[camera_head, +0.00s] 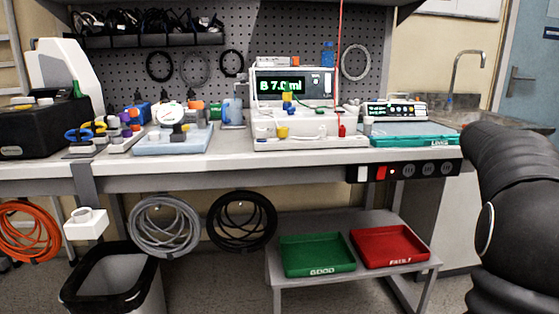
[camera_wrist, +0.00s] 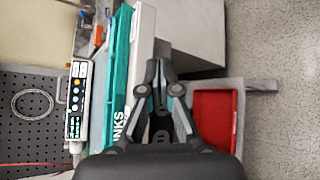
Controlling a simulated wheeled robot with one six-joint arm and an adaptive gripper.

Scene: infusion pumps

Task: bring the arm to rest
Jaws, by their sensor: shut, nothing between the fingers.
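In the wrist view my gripper (camera_wrist: 159,68) is shut, its fingertips together with nothing between them. It is over the front edge of the workbench, between the teal tray and the red tray. In the head view my dark arm fills the right edge, and my gripper does not show there.
The workbench (camera_head: 215,169) carries a pump with a lit display (camera_head: 293,84), a second device (camera_head: 396,110) and a teal tray (camera_head: 414,141). Below, a low shelf holds a green tray (camera_head: 316,253) and a red tray (camera_head: 389,245), both empty. A bin (camera_head: 120,285) stands left.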

